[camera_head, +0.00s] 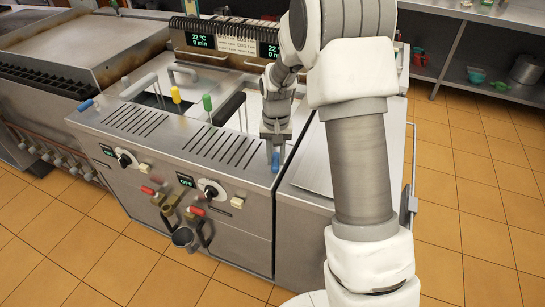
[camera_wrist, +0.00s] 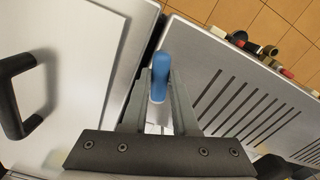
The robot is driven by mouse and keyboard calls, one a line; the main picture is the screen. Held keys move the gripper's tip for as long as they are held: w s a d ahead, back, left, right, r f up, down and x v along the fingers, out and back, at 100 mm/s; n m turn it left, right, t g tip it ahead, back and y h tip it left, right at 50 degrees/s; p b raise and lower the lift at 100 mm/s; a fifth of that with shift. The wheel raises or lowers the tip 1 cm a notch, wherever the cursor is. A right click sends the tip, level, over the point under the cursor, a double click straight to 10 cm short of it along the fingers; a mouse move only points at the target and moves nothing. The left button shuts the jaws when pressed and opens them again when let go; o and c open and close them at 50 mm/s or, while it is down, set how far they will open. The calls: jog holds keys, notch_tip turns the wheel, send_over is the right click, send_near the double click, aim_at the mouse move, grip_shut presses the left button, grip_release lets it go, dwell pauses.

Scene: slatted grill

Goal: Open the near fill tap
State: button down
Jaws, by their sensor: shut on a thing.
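A blue-handled tap (camera_head: 276,163) stands at the front right corner of the fryer's steel top in the head view. My gripper (camera_head: 273,147) comes down on it from above and is shut on it. In the wrist view the blue handle (camera_wrist: 160,76) sits between the two grey fingers (camera_wrist: 160,98). The handle's base is hidden by my gripper. A second blue handle (camera_head: 86,104) lies at the fryer's front left corner.
A steel counter (camera_head: 315,160) adjoins on the right. Tiled floor is clear.

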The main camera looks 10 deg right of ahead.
jog(key=d+n, duration=0.1)
jog(key=n, duration=0.1)
jog(key=shift+n, duration=0.4)
jog(key=shift+w+d+n+p, duration=0.2)
jog(key=shift+d+n, duration=0.35)
jog(key=shift+n, duration=1)
jog(key=shift+w+d+n+p, duration=0.15)
jog(key=shift+d+n, duration=0.35)
jog(key=shift+n, duration=1)
jog(key=shift+w+d+n+p, duration=0.2)
jog(key=shift+d+n, duration=0.35)
jog(key=shift+n, duration=1)
jog(key=c, duration=0.7)
grip_release()
jog(key=shift+r, duration=0.1)
